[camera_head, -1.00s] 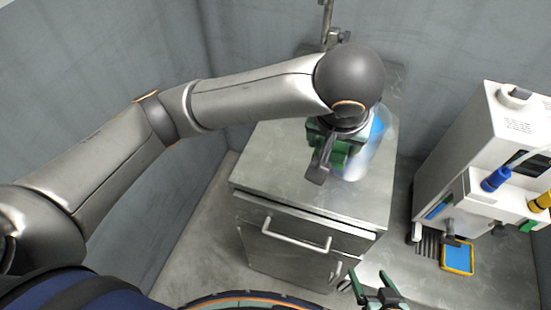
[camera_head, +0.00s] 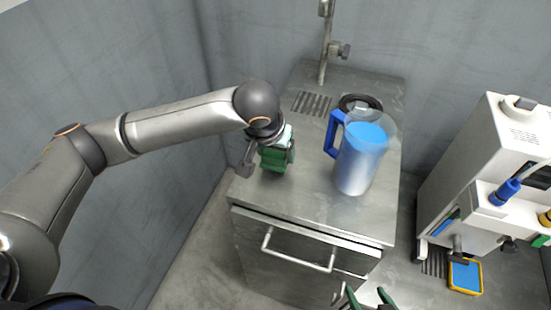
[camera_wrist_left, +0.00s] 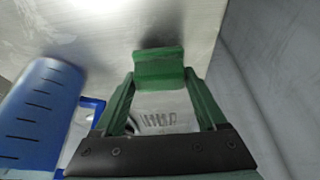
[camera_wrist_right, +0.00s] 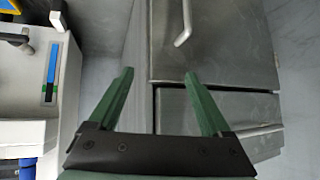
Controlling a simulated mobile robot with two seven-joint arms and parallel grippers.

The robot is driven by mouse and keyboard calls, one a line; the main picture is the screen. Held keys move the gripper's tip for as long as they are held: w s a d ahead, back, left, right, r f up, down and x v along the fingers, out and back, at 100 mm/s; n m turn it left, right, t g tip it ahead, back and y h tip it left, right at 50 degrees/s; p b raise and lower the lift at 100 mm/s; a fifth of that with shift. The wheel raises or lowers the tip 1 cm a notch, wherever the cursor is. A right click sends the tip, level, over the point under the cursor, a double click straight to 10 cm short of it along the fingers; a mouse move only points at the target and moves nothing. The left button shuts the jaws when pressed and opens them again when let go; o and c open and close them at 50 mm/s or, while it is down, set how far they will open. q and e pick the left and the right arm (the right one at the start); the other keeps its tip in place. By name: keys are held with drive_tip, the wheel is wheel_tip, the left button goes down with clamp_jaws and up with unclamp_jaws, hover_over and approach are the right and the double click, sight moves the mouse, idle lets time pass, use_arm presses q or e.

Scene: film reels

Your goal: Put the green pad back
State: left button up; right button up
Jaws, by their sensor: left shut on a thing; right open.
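The green pad (camera_wrist_left: 158,66) is a small green block between the fingertips of my left gripper (camera_wrist_left: 160,86), which is shut on it. In the head view my left gripper (camera_head: 278,152) is over the left side of the steel cabinet top (camera_head: 300,195), left of the jug. I cannot tell whether the pad touches the top. My right gripper (camera_wrist_right: 163,82) is open and empty, in front of the cabinet's drawers; its fingertips show at the bottom edge of the head view (camera_head: 369,298).
A metal stand (camera_head: 327,45) and a slotted vent (camera_head: 311,103) are behind. A white machine (camera_head: 490,185) with a blue-and-yellow tray (camera_head: 465,275) is on the right.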

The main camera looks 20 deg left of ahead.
use_arm(q)
drive_tip(key=shift+f, duration=0.95)
use_arm(e)
drive_tip(key=shift+a+f, duration=0.1)
drive_tip(key=shift+f, duration=0.2)
use_arm(q)
drive_tip(key=shift+f, duration=0.1)
use_arm(e)
drive_tip(key=shift+r, duration=0.15)
use_arm(q)
drive_tip(key=o, duration=1.2)
use_arm(e)
drive_tip(key=shift+s, duration=0.1)
use_arm(q)
drive_tip(key=shift+o, duration=0.2)
drive_tip(key=shift+r, duration=0.2)
drive_tip(key=p+v, duration=0.2)
drive_tip(key=v, duration=1)
use_arm(e)
drive_tip(key=shift+s+d+r, duration=0.35)
drive_tip(key=shift+d+r, duration=0.15)
drive_tip(key=shift+d, duration=0.25)
